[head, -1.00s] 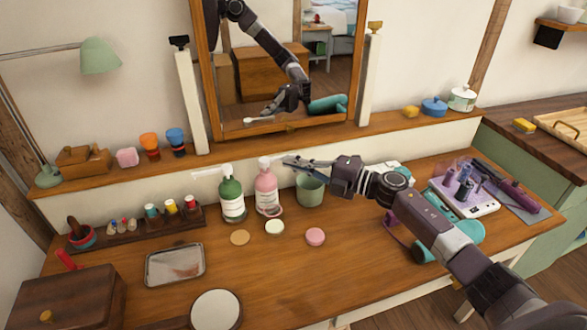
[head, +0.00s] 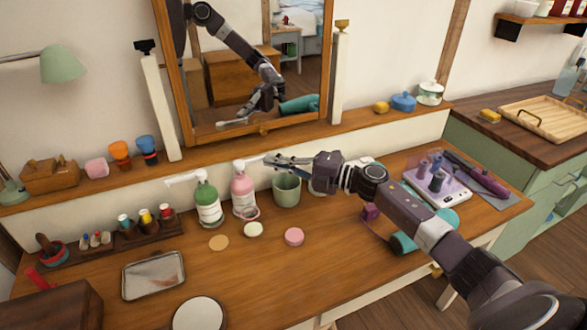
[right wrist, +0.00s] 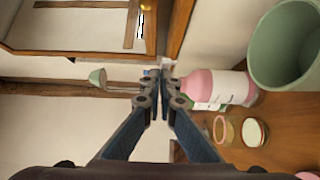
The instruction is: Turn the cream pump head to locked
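Two pump bottles stand upright on the wooden dressing table. The green bottle (head: 208,207) has a white pump head (head: 186,180) with its spout pointing left. The pink bottle (head: 243,192) has a white pump head (head: 239,164); I cannot tell which way its spout points. No bottle is clearly labelled as cream. My right gripper (head: 270,159) is level with the pink bottle's pump head, just to its right. In the right wrist view its fingertips (right wrist: 158,78) are close together beside the neck of the pink bottle (right wrist: 213,87). Whether anything is between them is unclear. My left gripper is out of view.
A green cup (head: 286,190) stands close to the pink bottle, under my right gripper. Small round discs, including a pink one (head: 294,236), lie in front. A metal tray (head: 153,275) is at left. A mirror (head: 255,131) stands behind on the shelf.

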